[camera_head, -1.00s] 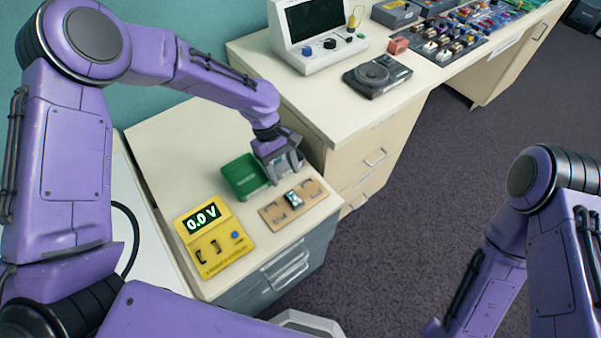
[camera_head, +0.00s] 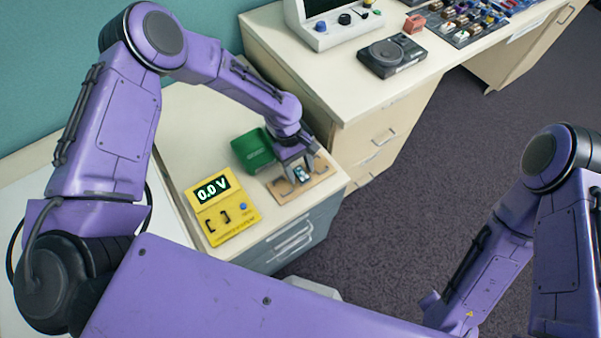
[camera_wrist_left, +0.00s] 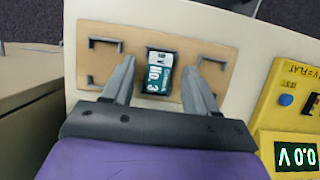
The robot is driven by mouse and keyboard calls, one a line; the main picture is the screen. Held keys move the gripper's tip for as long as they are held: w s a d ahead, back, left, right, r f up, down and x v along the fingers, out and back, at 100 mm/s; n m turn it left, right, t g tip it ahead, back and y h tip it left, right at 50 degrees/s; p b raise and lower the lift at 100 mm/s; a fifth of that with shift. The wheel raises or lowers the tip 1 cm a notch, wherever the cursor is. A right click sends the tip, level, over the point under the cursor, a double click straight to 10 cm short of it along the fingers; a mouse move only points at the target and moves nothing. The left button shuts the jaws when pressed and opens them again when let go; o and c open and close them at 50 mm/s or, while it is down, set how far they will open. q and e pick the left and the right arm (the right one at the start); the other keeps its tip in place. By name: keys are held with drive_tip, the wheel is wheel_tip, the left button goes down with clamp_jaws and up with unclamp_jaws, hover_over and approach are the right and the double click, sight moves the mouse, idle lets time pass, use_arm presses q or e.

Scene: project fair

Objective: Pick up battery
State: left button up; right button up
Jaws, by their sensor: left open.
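The battery (camera_head: 301,174) is a small block with a teal and white label. It sits in the middle of a tan wooden board (camera_head: 319,184) on the low cabinet top. In the left wrist view the battery (camera_wrist_left: 158,72) reads "9V No. 3" and lies between my two fingers. My left gripper (camera_head: 297,177) is open over the board, with one finger on each side of the battery and a gap on both sides. My right gripper is out of view; only part of my right arm shows at the right.
A yellow voltage tester (camera_head: 222,212) reading 0.0 V stands left of the board. A green bin (camera_head: 252,150) is behind it. Brackets on the board (camera_wrist_left: 106,42) flank the battery. A higher counter (camera_head: 350,95) with devices rises at the back right.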

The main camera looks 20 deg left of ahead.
use_arm(q)
drive_tip(key=shift+w, duration=0.1)
clamp_jaws()
